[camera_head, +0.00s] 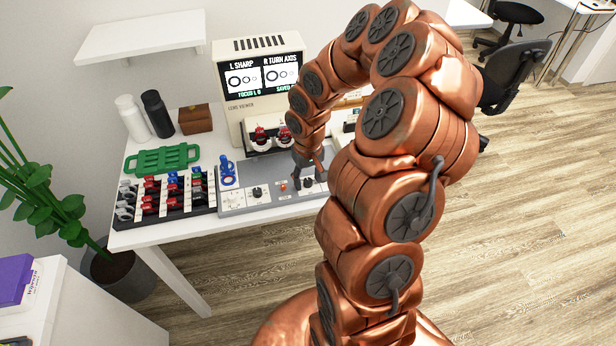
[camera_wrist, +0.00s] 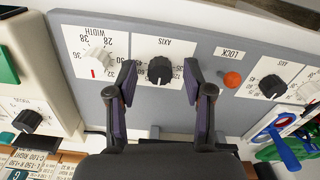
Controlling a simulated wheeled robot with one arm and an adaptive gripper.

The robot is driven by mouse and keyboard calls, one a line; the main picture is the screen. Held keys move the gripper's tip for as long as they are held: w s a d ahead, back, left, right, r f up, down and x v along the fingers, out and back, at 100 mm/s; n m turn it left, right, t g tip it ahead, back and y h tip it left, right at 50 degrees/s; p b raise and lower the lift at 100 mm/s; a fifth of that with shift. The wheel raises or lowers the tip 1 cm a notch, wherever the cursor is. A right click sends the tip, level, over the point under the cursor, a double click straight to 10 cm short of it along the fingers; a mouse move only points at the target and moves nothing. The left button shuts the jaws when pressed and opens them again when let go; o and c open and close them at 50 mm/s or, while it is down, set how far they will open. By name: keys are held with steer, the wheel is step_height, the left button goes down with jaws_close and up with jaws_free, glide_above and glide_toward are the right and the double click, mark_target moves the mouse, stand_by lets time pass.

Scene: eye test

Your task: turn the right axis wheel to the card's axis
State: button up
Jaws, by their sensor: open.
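The right axis wheel, a black knob (camera_wrist: 159,71) on a white AXIS dial, sits between my gripper's fingertips (camera_wrist: 160,78) in the wrist view. The fingers are open, one on each side, with gaps to the knob. In the head view the knob (camera_head: 308,183) shows just below my gripper (camera_head: 309,166). The viewer screen (camera_head: 261,77) reads "L SHARP" and "R TURN AXIS" above ring pictures. A printed card (camera_wrist: 27,162) with the word RIGHT lies at the lower left of the wrist view; its axis value is not clearly readable.
Beside the wheel are a white WIDTH knob (camera_wrist: 98,58) and an orange LOCK button (camera_wrist: 232,79). The left axis knob (camera_head: 257,192) is farther left on the grey panel (camera_head: 235,207). A lens rack (camera_head: 178,215) and green tray (camera_head: 162,160) stand left of it.

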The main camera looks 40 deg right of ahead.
jaws_close()
stand_by(0.4)
steer(key=shift+n, duration=0.3)
steer(key=shift+f+n+b, duration=0.1)
steer(key=shift+n+b, duration=0.65)
steer(key=shift+n, duration=0.35)
steer(key=shift+n+b, duration=0.4)
steer(key=shift+n, duration=1)
jaws_free()
